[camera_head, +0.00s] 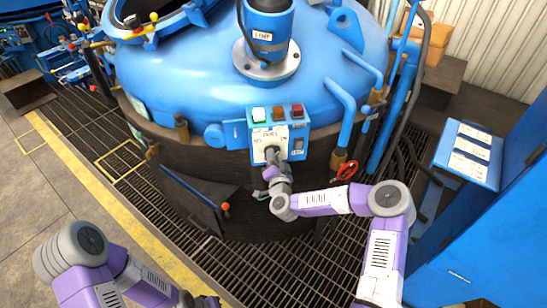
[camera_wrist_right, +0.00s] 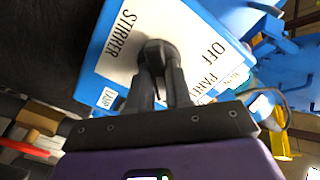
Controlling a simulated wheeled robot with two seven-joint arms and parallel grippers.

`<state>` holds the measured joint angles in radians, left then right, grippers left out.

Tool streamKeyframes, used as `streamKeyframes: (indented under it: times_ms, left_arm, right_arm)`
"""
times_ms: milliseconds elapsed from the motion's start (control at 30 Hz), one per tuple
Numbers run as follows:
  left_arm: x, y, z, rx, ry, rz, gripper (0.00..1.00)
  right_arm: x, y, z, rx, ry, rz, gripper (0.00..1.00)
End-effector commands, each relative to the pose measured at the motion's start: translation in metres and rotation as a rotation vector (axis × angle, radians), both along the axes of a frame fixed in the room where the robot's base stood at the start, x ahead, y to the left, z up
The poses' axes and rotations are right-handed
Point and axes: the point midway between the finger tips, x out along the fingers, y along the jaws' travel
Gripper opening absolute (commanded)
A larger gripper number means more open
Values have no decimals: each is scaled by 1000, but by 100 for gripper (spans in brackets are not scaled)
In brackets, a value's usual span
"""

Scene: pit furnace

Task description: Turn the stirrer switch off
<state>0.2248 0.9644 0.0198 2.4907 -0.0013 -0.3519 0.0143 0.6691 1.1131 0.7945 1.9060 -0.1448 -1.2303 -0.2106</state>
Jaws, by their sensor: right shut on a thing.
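The stirrer switch is a dark knob (camera_wrist_right: 156,52) on a white plate (camera_wrist_right: 118,48) marked STIRRER, OFF and PART, seen close up in the right wrist view. In the head view the plate sits on the blue control box (camera_head: 299,148) on the furnace front. My right gripper (camera_head: 272,158) is at that plate. Its two fingers (camera_wrist_right: 160,75) are shut on the knob, one on each side. The fingers hide part of the knob, and I cannot tell which mark it points to. My left gripper (camera_head: 203,300) shows only partly at the bottom edge, away from the box.
A pale lit button (camera_head: 259,114), a brown one (camera_head: 278,113) and a red one (camera_head: 297,111) top the box. A blue pipe (camera_head: 343,110) and a red handwheel (camera_head: 347,170) stand to its right. A dark panel (camera_head: 190,198) juts out lower left. Grated floor lies in front.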

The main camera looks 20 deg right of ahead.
Motion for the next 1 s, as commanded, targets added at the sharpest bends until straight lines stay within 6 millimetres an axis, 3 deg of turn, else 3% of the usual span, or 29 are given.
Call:
streamKeyframes:
  times_ms: [467, 1000]
  left_arm:
    - [0, 0, -1, 0, 0, 0, 0]
    - [0, 0, -18, 0, 0, 0, 0]
  right_arm:
    - [0, 2, 1, -135, 12, 2, 0]
    - [0, 4, 1, -623, 62, 1, 0]
